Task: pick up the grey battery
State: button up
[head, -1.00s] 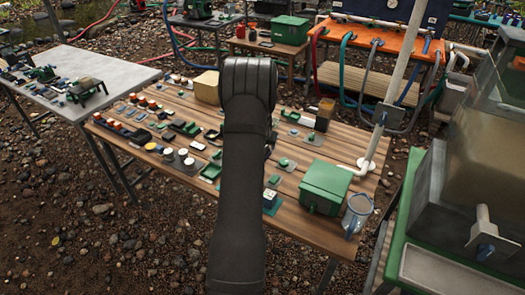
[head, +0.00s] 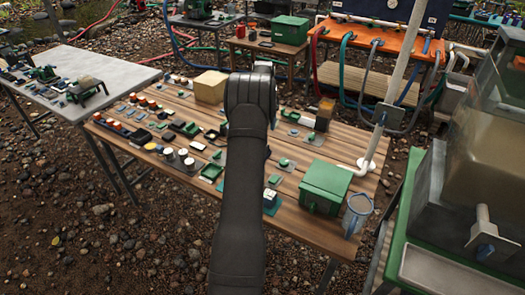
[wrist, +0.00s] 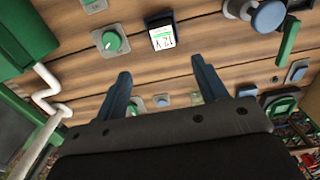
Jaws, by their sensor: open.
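A small dark grey battery with a white and green label reading like 12V (wrist: 162,36) lies on the wooden table (wrist: 75,85), just above the gap between my fingertips in the wrist view. My gripper (wrist: 160,67) is open and empty, with its two dark blue fingers apart on either side of the battery's line. The fingertips are not touching the battery. In the head view my arm hides the gripper, and I cannot tell the battery for certain there.
A round green knob on a plate (wrist: 110,41) lies left of the battery. A blue-capped round part (wrist: 268,16) and a green bar (wrist: 289,39) lie to the right. A green box (head: 325,187), a clear jug (head: 357,214) and a white pipe (head: 372,150) stand at the table's right.

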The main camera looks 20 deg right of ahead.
notch_tip(320, 180, down, 8)
jog(key=shift+f, duration=0.15)
jog(key=shift+w+a+f, duration=0.1)
jog(key=shift+w+f, duration=0.05)
jog(key=shift+f, duration=1.15)
jog(key=shift+w+a+f, duration=0.1)
jog(key=shift+f, duration=1.2)
jog(key=c, duration=1.3)
jog(key=shift+r, duration=0.15)
jog(key=shift+d+r, duration=0.1)
jog(key=shift+r, duration=0.5)
notch_tip(320, 180, up, 3)
jog(key=shift+r, duration=0.1)
jog(key=s+d+r, duration=0.2)
jog(key=s, duration=0.1)
jog(key=s+d+r, duration=0.2)
jog(key=s+d, duration=0.1)
jog(key=s+d+r, duration=0.2)
jog(key=s, duration=0.1)
jog(key=shift+d+r, duration=0.2)
jog(key=shift+d, duration=0.05)
